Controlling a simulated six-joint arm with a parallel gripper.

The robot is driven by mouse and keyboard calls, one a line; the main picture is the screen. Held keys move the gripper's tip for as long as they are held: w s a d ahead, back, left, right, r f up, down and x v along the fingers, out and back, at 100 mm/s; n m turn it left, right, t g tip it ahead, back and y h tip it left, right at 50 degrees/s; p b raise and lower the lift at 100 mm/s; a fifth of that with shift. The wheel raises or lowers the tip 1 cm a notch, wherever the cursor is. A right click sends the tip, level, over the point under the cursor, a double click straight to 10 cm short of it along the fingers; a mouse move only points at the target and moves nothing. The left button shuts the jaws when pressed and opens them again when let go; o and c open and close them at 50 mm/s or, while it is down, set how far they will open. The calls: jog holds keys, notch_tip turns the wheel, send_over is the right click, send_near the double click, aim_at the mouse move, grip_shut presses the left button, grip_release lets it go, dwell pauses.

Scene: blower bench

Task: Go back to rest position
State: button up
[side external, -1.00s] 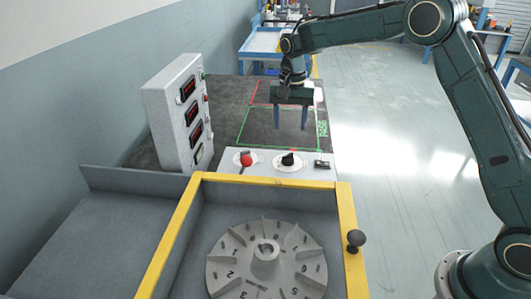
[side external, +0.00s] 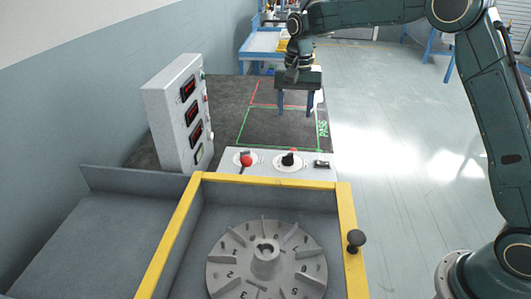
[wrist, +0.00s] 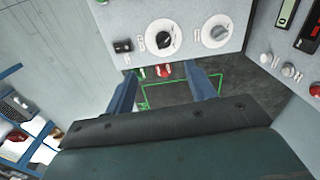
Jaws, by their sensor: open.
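My gripper (side external: 297,103) is over the far part of the dark mat, near the red and green outlined areas. Its two blue fingers are spread apart with nothing between them. In the wrist view the open fingers (wrist: 166,88) show above the mat (wrist: 240,82), with the control panel (wrist: 190,25) beyond them. The grey numbered impeller (side external: 267,262) sits in the yellow-edged enclosure (side external: 349,230), well away from my gripper.
A grey display box (side external: 168,115) stands left of the mat. The front panel carries a red-tipped lever (side external: 246,160), a black knob (side external: 288,159) and a small switch (side external: 322,164). A black knob (side external: 356,238) is on the yellow frame. Open floor lies to the right.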

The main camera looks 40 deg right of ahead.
jog(key=s+r+n+t, duration=0.1)
jog(key=s+r+n, duration=0.1)
jog(key=s+r, duration=0.5)
jog(key=s+r+n+t, duration=0.15)
jog(key=s+r, duration=0.25)
jog(key=s, duration=0.5)
jog(key=s+f+n+t, duration=0.2)
jog(key=s+n, duration=0.3)
jog(key=s, duration=1.4)
jog(key=shift+s+a+f+t, duration=0.35)
jog(key=shift+f, duration=0.25)
